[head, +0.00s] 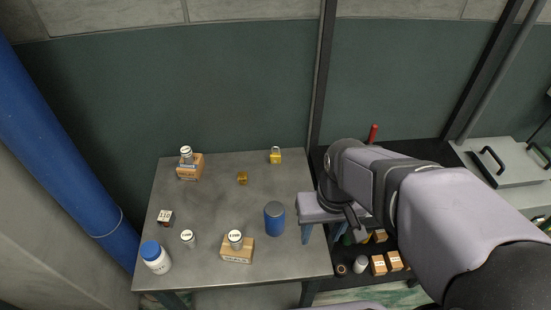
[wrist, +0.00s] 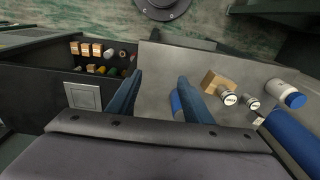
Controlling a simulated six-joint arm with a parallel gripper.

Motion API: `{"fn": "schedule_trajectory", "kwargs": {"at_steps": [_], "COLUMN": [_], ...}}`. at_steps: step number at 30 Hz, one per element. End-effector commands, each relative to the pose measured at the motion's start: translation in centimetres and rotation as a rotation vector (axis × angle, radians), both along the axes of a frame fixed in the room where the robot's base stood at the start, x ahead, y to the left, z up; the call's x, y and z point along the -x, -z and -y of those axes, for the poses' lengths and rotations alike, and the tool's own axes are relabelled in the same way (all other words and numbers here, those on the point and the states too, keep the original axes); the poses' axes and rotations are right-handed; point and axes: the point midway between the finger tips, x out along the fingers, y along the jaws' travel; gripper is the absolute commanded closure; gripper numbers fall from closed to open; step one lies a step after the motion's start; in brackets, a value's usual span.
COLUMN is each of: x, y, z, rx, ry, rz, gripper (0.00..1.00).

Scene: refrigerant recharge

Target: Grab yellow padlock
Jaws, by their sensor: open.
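The yellow padlock (head: 275,156) stands upright near the back edge of the grey table, right of its middle, with its shackle on top. It cannot be made out in the wrist view. My gripper (head: 322,236) is at the table's right edge, nearer the front than the padlock and apart from it. In the wrist view my gripper (wrist: 160,79) has its two blue fingers spread, with nothing between them.
A blue can (head: 274,219) stands on the table (head: 205,218) left of my gripper. A small brownish-yellow cube (head: 242,177) lies left of the padlock. Boxes and bottles stand left and in front. A dark shelf with boxes (head: 378,265) is at right.

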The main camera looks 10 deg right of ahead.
Motion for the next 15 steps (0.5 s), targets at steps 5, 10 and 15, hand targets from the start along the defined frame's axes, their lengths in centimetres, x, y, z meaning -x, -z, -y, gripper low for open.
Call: {"fn": "schedule_trajectory", "kwargs": {"at_steps": [5, 10, 15], "x": [-4.5, -10.6, -19.0], "y": [0.5, 0.8, 0.9], "z": [-1.9, -4.2, -7.0], "rx": [-0.045, -0.093, -0.13], "ry": [-0.019, -0.032, -0.021], "rz": [0.11, 0.264, 0.489], "gripper": [0.54, 0.54, 0.54]}}
